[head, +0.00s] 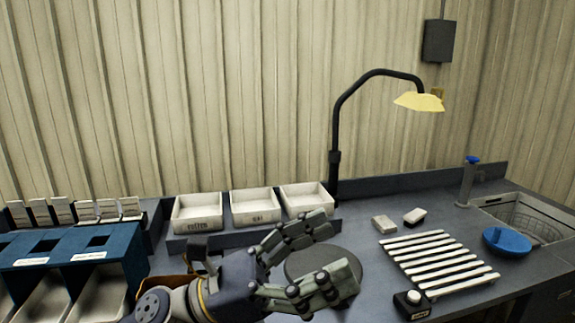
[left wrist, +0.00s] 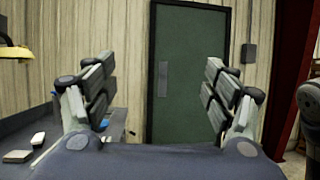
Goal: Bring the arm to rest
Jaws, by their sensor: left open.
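My left gripper (head: 328,258) is in the lower middle of the head view, above the workbench and partly in front of a dark round plate (head: 312,262). Its fingers are spread apart with nothing between them. In the left wrist view the two fingers (left wrist: 158,100) stand wide apart, with a green door (left wrist: 188,70) seen in the gap beyond. My right gripper shows in neither view.
White bins (head: 254,206) stand on a ledge at the back. A blue sorter (head: 75,250) is at the left. A lamp (head: 418,101), a slatted rack (head: 436,262), a small button box (head: 411,304), a blue bowl (head: 507,241) and a sink (head: 535,212) are at the right.

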